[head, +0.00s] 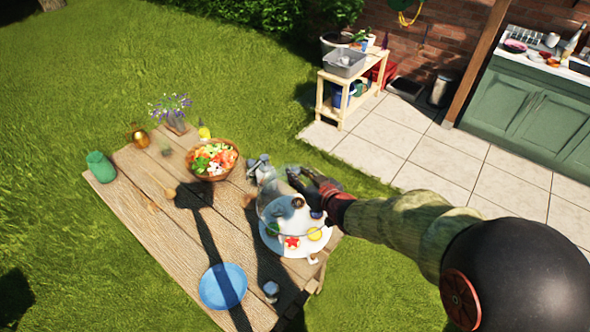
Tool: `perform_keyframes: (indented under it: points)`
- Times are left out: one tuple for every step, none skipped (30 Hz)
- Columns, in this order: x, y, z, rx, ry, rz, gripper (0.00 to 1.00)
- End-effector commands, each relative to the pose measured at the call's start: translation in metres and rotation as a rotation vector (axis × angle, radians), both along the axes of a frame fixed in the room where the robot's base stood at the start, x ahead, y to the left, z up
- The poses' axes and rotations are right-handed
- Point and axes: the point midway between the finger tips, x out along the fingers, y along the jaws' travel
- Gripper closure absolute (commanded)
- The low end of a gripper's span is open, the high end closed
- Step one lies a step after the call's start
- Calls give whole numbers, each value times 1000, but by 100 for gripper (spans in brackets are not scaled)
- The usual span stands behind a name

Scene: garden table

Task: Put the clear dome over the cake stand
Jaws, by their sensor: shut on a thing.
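The cake stand (297,250) is a white round plate near the right edge of the wooden table. Small treats with red star, yellow and green colours show on its near part. The clear dome (270,205) shows faintly above and over the back of the stand, and I cannot tell whether it touches the plate. My gripper (308,190) reaches in from the right and is shut at the dome's upper right side. The exact grip point is small and partly hidden.
A salad bowl (213,159), a blue plate (223,287), a green jar (100,167), a gold pot (140,135) and a flower vase (173,119) stand on the table (150,205). Greyish items (260,168) stand close behind the dome. A small jar (270,289) is near the front.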

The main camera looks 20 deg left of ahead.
Motion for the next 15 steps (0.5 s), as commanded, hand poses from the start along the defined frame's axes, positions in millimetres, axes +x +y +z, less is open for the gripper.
perform_keyframes:
  points:
    - [1,0,0,2,-2,0,100]
    - [1,0,0,2,-2,0,100]
    - [1,0,-2,2,-2,0,100]
    - [1,0,-3,2,-2,0,100]
    - [1,0,-4,2,-2,0,100]
    - [1,0,-6,2,-2,0,100]
    - [1,0,-8,1,-3,0,100]
    - [1,0,-9,2,-3,0,100]
    - [1,0,-12,2,-3,0,100]
    - [1,0,-14,2,-3,0,100]
    - [1,0,-16,2,-3,0,100]
    - [1,0,-18,2,-3,0,100]
    - [1,1,-21,3,-3,0,100]
    - [1,1,-23,3,-3,0,100]
    - [1,0,-26,3,-3,0,100]
